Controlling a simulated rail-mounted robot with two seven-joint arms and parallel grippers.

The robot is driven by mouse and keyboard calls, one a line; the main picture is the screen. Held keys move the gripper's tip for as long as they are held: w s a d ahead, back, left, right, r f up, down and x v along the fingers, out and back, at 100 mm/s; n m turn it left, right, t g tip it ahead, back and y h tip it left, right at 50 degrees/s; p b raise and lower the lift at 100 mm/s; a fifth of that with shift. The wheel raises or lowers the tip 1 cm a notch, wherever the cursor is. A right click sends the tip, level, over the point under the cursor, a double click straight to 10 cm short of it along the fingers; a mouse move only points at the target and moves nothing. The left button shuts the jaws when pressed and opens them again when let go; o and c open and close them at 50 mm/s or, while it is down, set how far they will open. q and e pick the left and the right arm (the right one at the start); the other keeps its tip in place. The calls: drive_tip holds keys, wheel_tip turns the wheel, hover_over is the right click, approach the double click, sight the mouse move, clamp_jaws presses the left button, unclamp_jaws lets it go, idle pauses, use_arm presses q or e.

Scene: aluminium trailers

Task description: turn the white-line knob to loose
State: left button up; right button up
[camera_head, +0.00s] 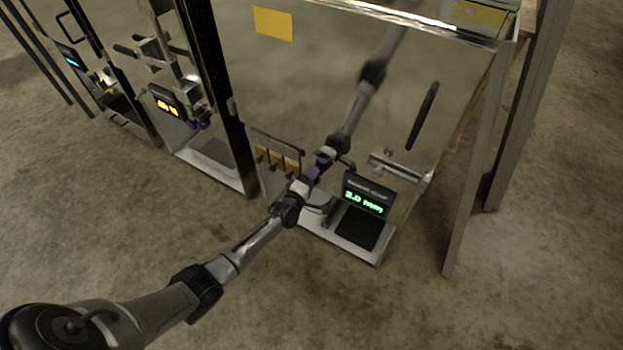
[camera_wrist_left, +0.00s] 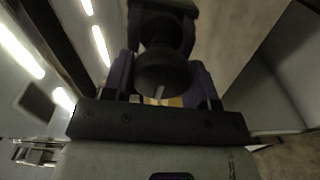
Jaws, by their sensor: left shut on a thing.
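My left gripper (camera_head: 312,182) reaches the front of the shiny metal trailer panel (camera_head: 330,85). In the left wrist view a round black knob (camera_wrist_left: 163,68) sits between the purple fingers of the same gripper (camera_wrist_left: 165,88), which is shut on it. A short white line (camera_wrist_left: 160,92) shows at the knob's near edge. In the head view the gripper hides the knob. A display (camera_head: 366,197) just right of the gripper reads about "2.0 mm" in green. My right gripper is not in view.
A dark pad on a light ledge (camera_head: 322,232) lies below the display. Yellow blocks (camera_head: 277,157) with small dark knobs are left of the gripper. A black handle (camera_head: 422,115) and metal bar (camera_head: 398,168) are to the right. Another trailer with an orange display (camera_head: 166,104) stands left. The foreground floor is clear.

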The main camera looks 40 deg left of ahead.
use_arm(q)
drive_tip(key=n+b, duration=0.1)
drive_tip(key=n, duration=0.3)
drive_tip(key=shift+f+n+b, duration=0.15)
drive_tip(key=shift+n+b, duration=0.15)
drive_tip(key=shift+b, duration=0.1)
idle(0.4)
drive_tip(key=o, duration=0.9)
drive_tip(key=shift+s+d, duration=0.1)
drive_tip(key=shift+s, duration=0.2)
drive_tip(key=s+p, duration=0.2)
drive_tip(key=s, duration=0.2)
drive_tip(key=s+d+p, duration=0.1)
drive_tip(key=s, duration=0.3)
drive_tip(key=s+d+p, duration=0.1)
drive_tip(key=s+p, duration=0.1)
drive_tip(key=s, duration=0.3)
drive_tip(key=shift+p, duration=0.35)
